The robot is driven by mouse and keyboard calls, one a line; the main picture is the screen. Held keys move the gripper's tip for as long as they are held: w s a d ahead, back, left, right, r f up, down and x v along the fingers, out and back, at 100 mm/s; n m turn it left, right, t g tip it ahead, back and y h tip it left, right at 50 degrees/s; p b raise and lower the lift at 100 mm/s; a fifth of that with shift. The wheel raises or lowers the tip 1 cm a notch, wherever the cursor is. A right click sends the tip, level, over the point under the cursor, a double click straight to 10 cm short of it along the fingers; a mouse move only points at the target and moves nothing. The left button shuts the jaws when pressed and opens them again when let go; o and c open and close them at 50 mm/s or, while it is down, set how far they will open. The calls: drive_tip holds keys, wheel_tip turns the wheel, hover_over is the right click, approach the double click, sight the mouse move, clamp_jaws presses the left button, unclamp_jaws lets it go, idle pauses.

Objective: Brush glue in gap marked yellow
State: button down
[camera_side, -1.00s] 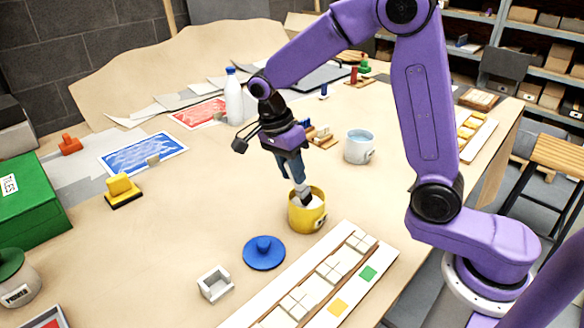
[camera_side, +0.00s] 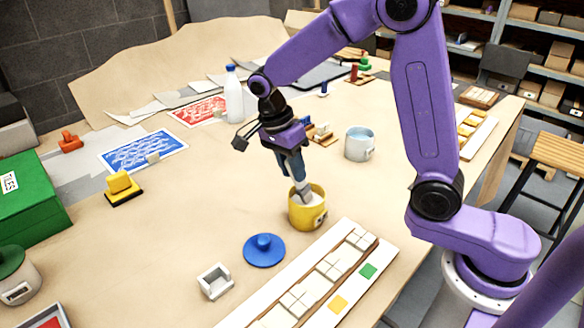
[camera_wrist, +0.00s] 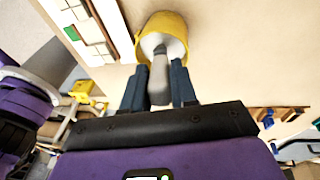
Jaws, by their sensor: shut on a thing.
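My gripper (camera_side: 292,166) is shut on a grey-handled brush (camera_side: 304,193) and points down over the yellow pot (camera_side: 306,212). The brush's lower end is inside the pot, so its tip is hidden. In the wrist view, the brush (camera_wrist: 159,80) stands between the two blue fingers of my gripper (camera_wrist: 160,88), its far end within the yellow pot (camera_wrist: 165,28). The mosaic panel (camera_side: 290,285) lies in front of the pot, with groups of white tiles parted by gaps. A yellow square (camera_side: 338,305) and a green square (camera_side: 368,271) mark its near strip.
A blue lid (camera_side: 264,250) lies left of the panel, with a small white open box (camera_side: 215,281) near it. A light-blue cup (camera_side: 360,144) stands behind the pot, and a white bottle (camera_side: 234,95) farther back.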

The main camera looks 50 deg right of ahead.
drive_tip(key=shift+r, duration=3.35)
drive_tip(key=d+f+n+t, duration=0.2)
drive_tip(key=d+f+n, duration=0.3)
drive_tip(key=d+n, duration=0.35)
drive_tip(key=d+f+n+t, duration=0.2)
drive_tip(key=d+f+n, duration=0.4)
drive_tip(key=n, duration=0.4)
wheel_tip(320, 180, up, 18)
drive_tip(key=s+a+f+m+g, duration=0.1)
drive_tip(key=s+a, duration=0.2)
drive_tip(key=a, duration=0.5)
drive_tip(key=s+a+g, duration=0.2)
drive_tip(key=s+a, duration=0.1)
drive_tip(key=a, duration=0.5)
drive_tip(key=s+a+g+h, duration=0.1)
drive_tip(key=s+a+g, duration=0.1)
drive_tip(key=s+a, duration=1.05)
wheel_tip(320, 180, down, 9)
drive_tip(key=shift+d+f+m, duration=0.15)
drive_tip(key=shift+d+m, duration=0.2)
drive_tip(key=shift+d, duration=0.05)
